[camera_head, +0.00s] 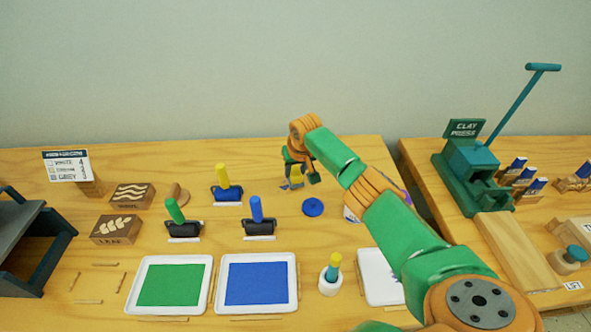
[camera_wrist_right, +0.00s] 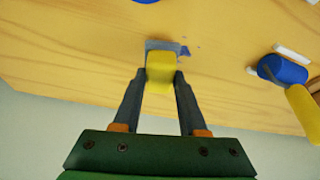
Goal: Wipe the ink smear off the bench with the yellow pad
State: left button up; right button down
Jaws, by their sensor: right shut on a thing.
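The yellow pad (camera_wrist_right: 160,73) is held between the two fingers of my right gripper (camera_wrist_right: 160,80) in the right wrist view. The grey-blue ink smear (camera_wrist_right: 184,50) lies on the bench right at the pad's far end, with part of it hidden behind the pad. I cannot tell whether the pad touches the bench. In the head view my right gripper (camera_head: 298,176) points down near the back edge of the wooden bench (camera_head: 345,155). A bit of the smear (camera_head: 286,186) shows beside it there. My left gripper is not in view.
A blue disc (camera_head: 312,207) lies just in front of the gripper. Rollers with yellow (camera_head: 222,176), green and blue handles stand to the left. Green (camera_head: 205,285) and blue (camera_head: 293,283) ink trays and a small bottle (camera_head: 331,275) are nearer. A clay press (camera_head: 467,170) stands right.

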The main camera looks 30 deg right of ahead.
jog(key=shift+f+b, duration=0.7)
jog(key=shift+f, duration=0.35)
